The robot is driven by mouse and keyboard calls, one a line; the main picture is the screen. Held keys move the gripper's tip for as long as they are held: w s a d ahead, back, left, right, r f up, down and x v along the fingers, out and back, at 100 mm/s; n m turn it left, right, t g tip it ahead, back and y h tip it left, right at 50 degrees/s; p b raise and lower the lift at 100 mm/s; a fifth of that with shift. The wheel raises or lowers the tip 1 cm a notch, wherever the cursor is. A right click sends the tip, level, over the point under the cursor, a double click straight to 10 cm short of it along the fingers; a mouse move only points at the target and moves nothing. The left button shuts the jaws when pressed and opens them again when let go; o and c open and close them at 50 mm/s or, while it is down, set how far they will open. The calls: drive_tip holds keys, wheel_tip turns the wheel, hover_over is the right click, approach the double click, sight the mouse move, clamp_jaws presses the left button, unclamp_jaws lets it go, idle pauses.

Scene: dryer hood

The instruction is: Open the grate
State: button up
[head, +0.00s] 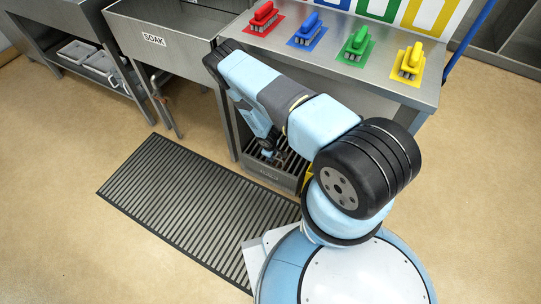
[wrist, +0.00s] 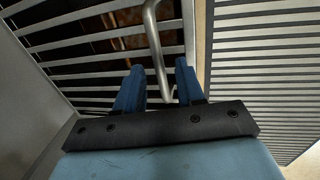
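The grate (wrist: 85,45) is a set of parallel metal slats with dark gaps, and brownish matter shows beneath it. In the head view the grate (head: 289,163) lies low under the counter, partly hidden by my arm. A bent silver bar handle (wrist: 153,38) runs along its right side in the wrist view. My gripper (wrist: 160,66) has two blue fingers standing apart, with the handle passing between them. I see clear gaps beside the bar, though contact deeper down is hard to tell. In the head view my gripper (head: 268,152) is down at the grate, its fingers too small to make out.
A slatted floor mat (head: 195,205) lies in front of the grate; its slats also fill the right of the wrist view (wrist: 265,70). A steel sink marked SOAK (head: 165,35) stands at left. Coloured brushes line the counter (head: 400,88) above. Open floor lies at left.

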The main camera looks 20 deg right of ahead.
clamp_jaws()
idle(0.4)
drive_tip(key=shift+w+d+r, duration=0.15)
drive_tip(key=shift+d+r, duration=0.05)
drive_tip(key=shift+r, duration=0.45)
drive_tip(key=shift+w+d+r, duration=0.2)
drive_tip(key=shift+r, duration=0.4)
drive_tip(key=shift+w+d+r, duration=0.15)
drive_tip(key=shift+d+r, duration=0.05)
drive_tip(key=shift+r, duration=0.45)
drive_tip(key=shift+c, duration=1.3)
unclamp_jaws()
drive_tip(key=shift+o, duration=1.3)
drive_tip(key=shift+a, duration=0.1)
wheel_tip(320, 180, up, 13)
drive_tip(key=s+a, duration=0.2)
drive_tip(key=shift+r, duration=0.15)
